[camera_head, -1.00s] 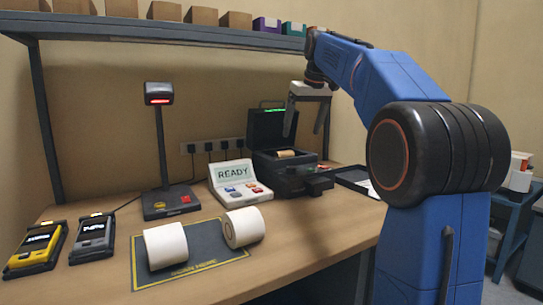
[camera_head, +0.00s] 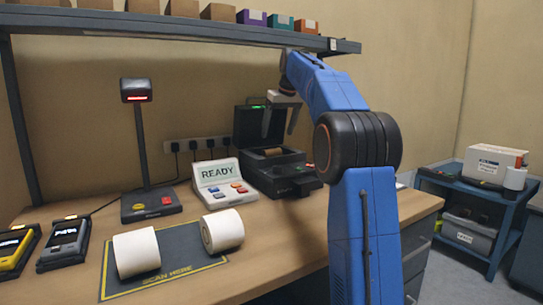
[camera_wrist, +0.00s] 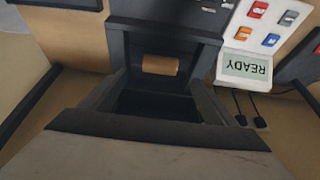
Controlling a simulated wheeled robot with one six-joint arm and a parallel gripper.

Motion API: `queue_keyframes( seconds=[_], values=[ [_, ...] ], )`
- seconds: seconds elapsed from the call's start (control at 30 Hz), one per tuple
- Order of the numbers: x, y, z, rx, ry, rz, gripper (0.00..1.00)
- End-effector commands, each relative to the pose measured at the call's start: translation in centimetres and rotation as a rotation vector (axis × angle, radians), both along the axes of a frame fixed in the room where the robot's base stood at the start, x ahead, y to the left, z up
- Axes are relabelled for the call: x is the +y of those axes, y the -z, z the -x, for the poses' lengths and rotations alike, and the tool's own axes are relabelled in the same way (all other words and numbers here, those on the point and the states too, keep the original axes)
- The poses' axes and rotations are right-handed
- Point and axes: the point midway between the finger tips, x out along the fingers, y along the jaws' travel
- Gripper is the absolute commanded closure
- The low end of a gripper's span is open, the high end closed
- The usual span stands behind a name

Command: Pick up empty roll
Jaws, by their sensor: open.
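The empty roll is a small brown cardboard core (camera_head: 275,152) lying in the open black printer (camera_head: 252,173). In the wrist view the core (camera_wrist: 160,65) lies crosswise in the printer's bay, near the top centre. My gripper (camera_head: 279,132) is open and empty, fingers pointing down, above the printer in the head view. In the wrist view its two fingers reach toward the bay on either side, with the core beyond and between them. They appear apart from the core.
Two white rolls (camera_head: 136,252) (camera_head: 222,231) lie on the dark scan mat (camera_head: 180,260). A READY panel (camera_head: 222,183) stands left of the printer, and a scanner post (camera_head: 144,145) beyond it. A shelf (camera_head: 150,24) with boxes hangs above. A blue cart (camera_head: 470,190) stands right.

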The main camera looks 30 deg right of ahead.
Motion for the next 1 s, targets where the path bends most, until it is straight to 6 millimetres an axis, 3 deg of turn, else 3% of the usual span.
queue_keyframes(
  seconds=[0.23, 0.57, 1.0],
  values=[
    [0.1, 3.6, -1.5, 0.002, 0.000, -0.001, 0.19],
    [0.1, 5.2, -2.4, 0.001, 0.000, 0.000, 0.19],
    [0.2, 9.1, -4.8, 0.000, 0.000, 0.000, 0.19]
  ],
)
